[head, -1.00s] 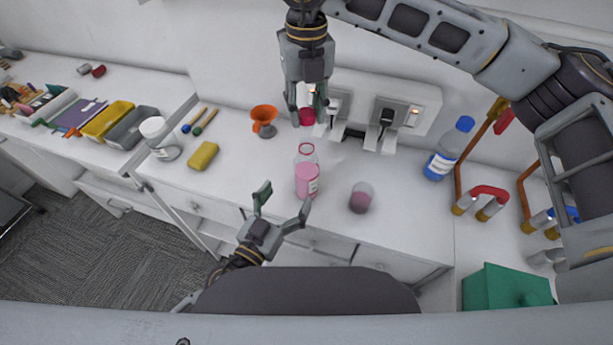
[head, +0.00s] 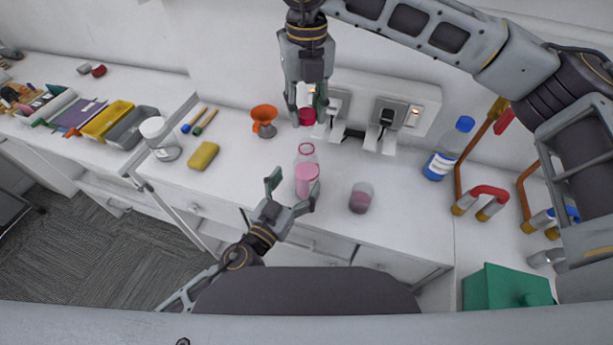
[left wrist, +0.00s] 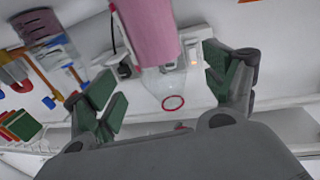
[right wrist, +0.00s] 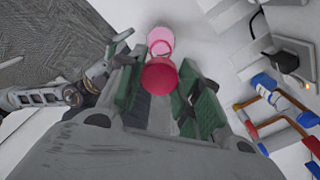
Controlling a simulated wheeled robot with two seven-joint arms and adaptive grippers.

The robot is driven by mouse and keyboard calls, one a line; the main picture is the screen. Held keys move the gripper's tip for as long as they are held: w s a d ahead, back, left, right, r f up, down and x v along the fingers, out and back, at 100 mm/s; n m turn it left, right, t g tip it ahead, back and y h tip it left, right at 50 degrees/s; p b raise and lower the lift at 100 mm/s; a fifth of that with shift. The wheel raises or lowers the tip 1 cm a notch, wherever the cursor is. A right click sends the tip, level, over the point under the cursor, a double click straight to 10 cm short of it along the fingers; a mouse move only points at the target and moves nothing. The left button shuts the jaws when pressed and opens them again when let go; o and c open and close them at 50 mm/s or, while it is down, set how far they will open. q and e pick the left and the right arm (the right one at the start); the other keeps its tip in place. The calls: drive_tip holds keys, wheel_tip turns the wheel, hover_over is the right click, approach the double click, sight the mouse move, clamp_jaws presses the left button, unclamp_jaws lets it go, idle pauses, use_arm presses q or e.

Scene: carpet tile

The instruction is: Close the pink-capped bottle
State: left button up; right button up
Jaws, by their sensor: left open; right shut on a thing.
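The bottle (head: 307,181) stands upright and uncapped on the white counter, with pink contents and a red ring at its mouth. It also shows in the left wrist view (left wrist: 152,35), between the fingers. My left gripper (head: 292,192) is open, its fingers around or just in front of the bottle's body; contact is unclear. My right gripper (head: 306,108) is shut on the pink cap (head: 307,117), held behind and above the bottle, apart from its mouth. The right wrist view shows the cap (right wrist: 160,76) between the fingers and the bottle (right wrist: 160,40) beyond it.
A small glass with pink liquid (head: 361,198) stands right of the bottle. An orange funnel (head: 264,118), a yellow sponge (head: 203,156) and a white-lidded jar (head: 160,138) are to the left. A blue-capped bottle (head: 449,148) stands right, and a switch panel (head: 387,105) is behind.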

sight(306, 169)
use_arm(q)
drive_tip(key=shift+x, duration=2.8)
drive_tip(key=c, duration=1.5)
drive_tip(key=shift+c, duration=0.3)
use_arm(e)
drive_tip(key=shift+f, duration=2.5)
drive_tip(key=shift+f, duration=0.85)
drive_tip(key=shift+f, duration=0.55)
use_arm(q)
clamp_jaws()
